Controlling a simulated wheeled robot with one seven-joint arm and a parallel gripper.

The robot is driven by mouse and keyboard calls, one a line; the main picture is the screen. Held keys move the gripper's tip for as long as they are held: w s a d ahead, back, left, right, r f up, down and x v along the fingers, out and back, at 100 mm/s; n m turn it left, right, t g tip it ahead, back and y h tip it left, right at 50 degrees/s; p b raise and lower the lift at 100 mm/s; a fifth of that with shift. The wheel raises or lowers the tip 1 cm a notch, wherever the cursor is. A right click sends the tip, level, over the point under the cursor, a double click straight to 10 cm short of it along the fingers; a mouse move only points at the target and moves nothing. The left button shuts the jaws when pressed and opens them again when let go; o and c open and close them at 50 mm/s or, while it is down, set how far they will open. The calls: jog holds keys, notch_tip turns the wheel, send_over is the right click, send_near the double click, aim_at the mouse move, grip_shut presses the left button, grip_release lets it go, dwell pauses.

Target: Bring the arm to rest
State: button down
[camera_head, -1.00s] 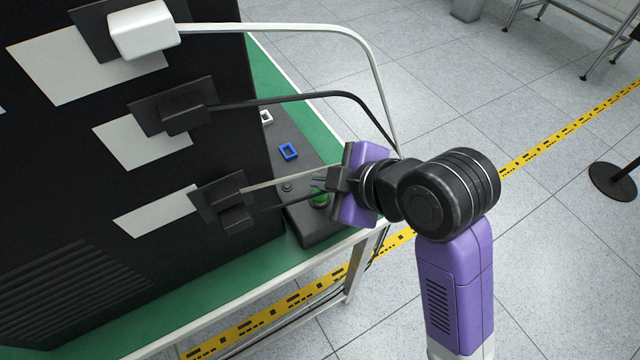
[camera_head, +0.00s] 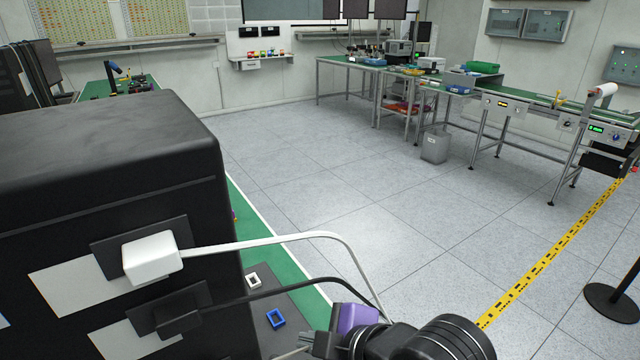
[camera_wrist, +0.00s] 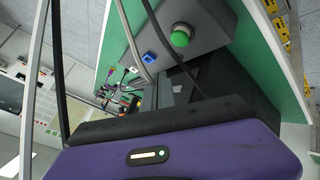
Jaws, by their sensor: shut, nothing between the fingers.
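My gripper (camera_head: 316,344), with purple and black parts, shows at the bottom edge of the head view, and the frame cuts off much of my arm. It is shut and empty, close to the right of the black cabinet (camera_head: 95,150). In the wrist view, its purple housing fills the bottom. Above the housing show a grey control box (camera_wrist: 208,18) with a green button (camera_wrist: 181,36) and a small blue frame (camera_wrist: 149,57). The blue frame is also in the head view (camera_head: 275,318).
A white plug (camera_head: 151,257) and a black plug (camera_head: 178,312) sit in the cabinet front. Their white cable (camera_head: 290,238) and black cable (camera_head: 285,287) arch right, close to my gripper. The green bench edge (camera_head: 270,240) lies beside it. Open floor (camera_head: 400,210) lies beyond.

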jog(key=w+d+r+m+t+y, duration=0.1)
jog(key=w+r+m+t, duration=0.4)
jog(key=r, duration=0.2)
jog(key=s+d+f+m+t+h, duration=0.1)
jog(key=s+d+m+t+h, duration=0.2)
jog(key=s+d+m+t, duration=0.45)
jog(key=s+d+f+m+g+h, duration=0.1)
jog(key=s+d+f, duration=0.2)
jog(key=s, duration=0.6)
jog(key=s+d+f+m+g+h, duration=0.2)
jog(key=s+d+f, duration=0.2)
jog(key=s, duration=0.6)
jog(key=s+d+f+m+g+h, duration=0.1)
jog(key=s+d+f, duration=0.3)
jog(key=s, duration=0.5)
jog(key=shift+s+d+f+m+h, duration=0.3)
jog(key=shift+d+m, duration=0.35)
jog(key=shift+d, duration=0.55)
jog(key=shift+r, duration=0.1)
